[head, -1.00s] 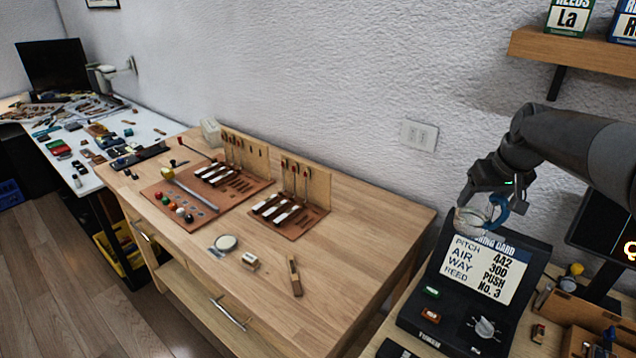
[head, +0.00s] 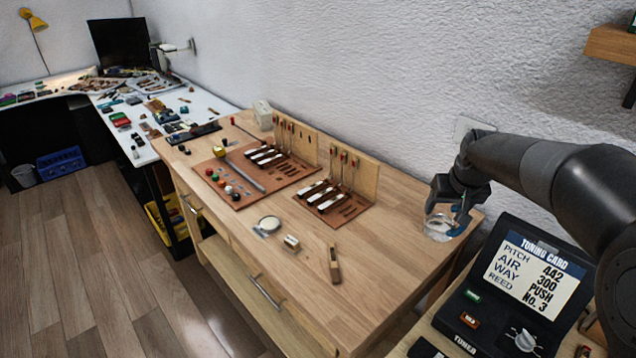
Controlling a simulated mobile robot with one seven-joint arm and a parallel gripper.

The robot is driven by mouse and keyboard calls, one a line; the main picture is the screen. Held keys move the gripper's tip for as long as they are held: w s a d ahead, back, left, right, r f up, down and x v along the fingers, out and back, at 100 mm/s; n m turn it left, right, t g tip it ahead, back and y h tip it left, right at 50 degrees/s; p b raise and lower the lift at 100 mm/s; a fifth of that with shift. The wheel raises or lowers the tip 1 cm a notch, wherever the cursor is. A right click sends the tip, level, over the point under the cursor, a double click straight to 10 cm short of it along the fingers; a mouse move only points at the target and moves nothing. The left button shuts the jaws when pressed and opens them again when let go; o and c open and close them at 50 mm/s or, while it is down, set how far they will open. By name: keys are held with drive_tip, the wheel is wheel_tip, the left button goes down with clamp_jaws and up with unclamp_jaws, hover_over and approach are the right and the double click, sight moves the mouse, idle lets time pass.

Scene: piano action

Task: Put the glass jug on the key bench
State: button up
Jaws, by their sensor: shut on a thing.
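The clear glass jug (head: 438,228) hangs at my gripper (head: 456,205); a blue curved part, seemingly its handle, shows on its right side. My gripper is shut on the jug, and the fingers partly hide its top. The wooden bench with the piano keys (head: 395,230), seemingly the key bench, spans the middle. In the picture the jug overlaps the bench's back right corner. I cannot tell whether its base touches the top.
On the bench are two brown key boards (head: 345,210), a round white disc (head: 269,224), a small block (head: 291,242) and a wooden tool (head: 334,264). The bench's front right is clear. The tuning card device (head: 520,275) stands to the right.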

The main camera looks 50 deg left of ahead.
drive_tip(key=shift+s+a+f, duration=0.45)
drive_tip(key=shift+a+f, duration=1.35)
drive_tip(key=shift+a, duration=0.1)
drive_tip(key=shift+s+a+f, duration=0.45)
drive_tip(key=shift+a+f, duration=1.35)
drive_tip(key=shift+a, duration=0.15)
drive_tip(key=shift+s+a+f, duration=0.45)
drive_tip(key=shift+a+f, duration=1.35)
drive_tip(key=shift+a, duration=0.1)
drive_tip(key=o, duration=1.7)
drive_tip(key=shift+f, duration=0.2)
drive_tip(key=shift+r, duration=0.1)
